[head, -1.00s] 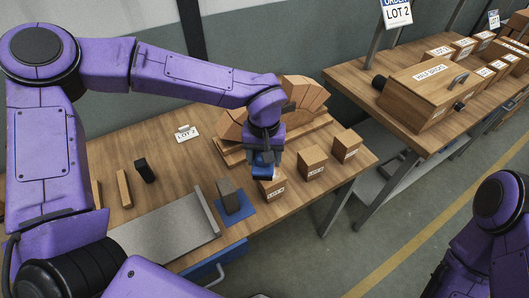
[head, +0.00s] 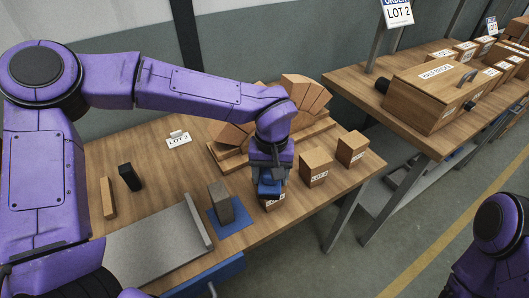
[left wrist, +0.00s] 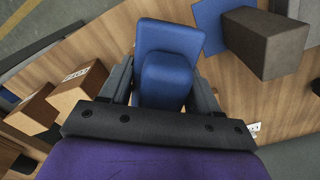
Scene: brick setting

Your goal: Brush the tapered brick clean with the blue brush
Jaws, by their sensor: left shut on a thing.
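The dark grey tapered brick (head: 222,203) stands on a blue mat (head: 239,227) near the table's front edge. It also shows at the upper right of the left wrist view (left wrist: 268,42). My left gripper (head: 269,178) is shut on the blue brush (left wrist: 168,72), to the right of the brick and apart from it. In the head view the brush (head: 268,188) overlaps a small carton; I cannot tell the gap between them. My right gripper is out of view; only part of my right arm shows at lower right.
Small cartons (head: 315,167) line the table's right end, close to my left gripper. A wooden arch form with blocks (head: 305,92) stands behind it. A grey raised-edge plate (head: 160,250) lies left of the brick. A black block (head: 129,177) and a wooden block (head: 108,197) stand further left.

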